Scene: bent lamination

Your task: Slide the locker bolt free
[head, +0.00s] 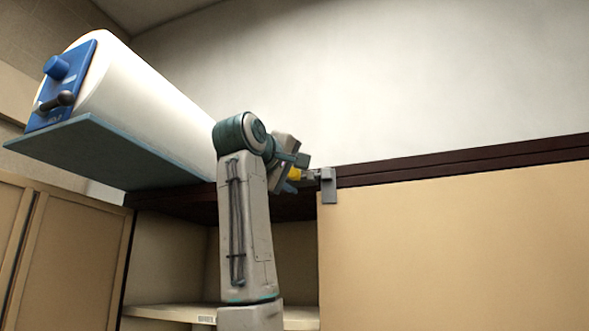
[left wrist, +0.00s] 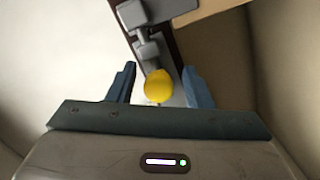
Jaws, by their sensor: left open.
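The locker bolt has a yellow knob (head: 294,174) on a grey metal rod, next to a grey bracket (head: 329,186) at the top left corner of the tan door. My left gripper (head: 297,173) is open at the knob, one finger above and one below it. In the left wrist view the yellow knob (left wrist: 158,86) sits between the two blue fingers of my left gripper (left wrist: 160,88), with gaps on both sides. The grey bolt parts (left wrist: 149,50) lie beyond the knob. My right gripper is not in view.
The tan door (head: 450,240) fills the right side below a dark rail (head: 460,160). An open shelf compartment (head: 170,260) lies left of it, partly behind my arm. A white cylinder (head: 140,105) with a blue panel rests on a teal board (head: 100,155) at upper left.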

